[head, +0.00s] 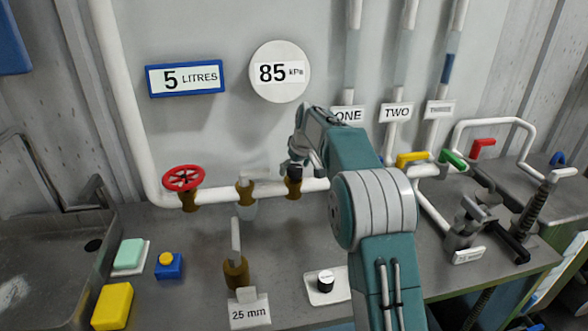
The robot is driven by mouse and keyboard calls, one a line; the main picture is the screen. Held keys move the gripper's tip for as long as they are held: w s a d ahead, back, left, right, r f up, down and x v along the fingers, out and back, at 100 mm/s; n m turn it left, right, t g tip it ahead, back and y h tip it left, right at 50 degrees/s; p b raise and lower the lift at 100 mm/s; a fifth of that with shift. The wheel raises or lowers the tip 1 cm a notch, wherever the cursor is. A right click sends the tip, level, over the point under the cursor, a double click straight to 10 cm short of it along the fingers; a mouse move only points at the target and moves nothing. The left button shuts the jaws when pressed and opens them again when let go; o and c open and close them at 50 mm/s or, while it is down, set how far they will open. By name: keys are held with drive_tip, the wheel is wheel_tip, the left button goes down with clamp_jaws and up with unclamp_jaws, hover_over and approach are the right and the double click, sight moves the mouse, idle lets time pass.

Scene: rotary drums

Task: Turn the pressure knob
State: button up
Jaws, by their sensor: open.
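My gripper (300,166) is open at the back of the bench. It points down over a dark-topped brass fitting (294,189) on the white pipe. The fingertips are close to the dark top, but I cannot tell whether they touch it. A round white gauge (272,91) on the wall above reads 85 kPa. A small black knob with a pale top (325,282) stands on a white plate at the front of the bench, left of my arm. Its marking is too small to read, and I cannot tell which of the two is the pressure knob.
A red handwheel (183,178) and a brass valve with a pale handle (246,190) sit on the pipe to the left. A brass post (236,270) stands in front. Yellow (411,158) and green (452,159) handles are right of my arm.

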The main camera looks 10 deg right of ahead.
drive_tip(key=v, duration=1.1)
drive_tip(key=shift+s+r, duration=0.2)
drive_tip(key=shift+r, duration=0.15)
drive_tip(key=s+a+r+m+h, duration=0.1)
drive_tip(key=s+r, duration=0.1)
drive_tip(key=s, duration=0.8)
drive_tip(key=s+r+m, duration=0.1)
drive_tip(key=s+r, duration=0.2)
drive_tip(key=s, duration=0.7)
drive_tip(key=s+f+m, duration=0.1)
drive_tip(key=s+f, duration=0.4)
drive_tip(key=s, duration=0.6)
drive_tip(key=s+f+m+t, duration=0.1)
drive_tip(key=s+f, duration=0.5)
drive_tip(key=s, duration=0.4)
drive_tip(key=shift+s+a+m+t+h, duration=0.3)
drive_tip(key=shift+s+a+h, duration=0.05)
drive_tip(key=shift+s+h, duration=0.05)
drive_tip(key=shift+w, duration=0.15)
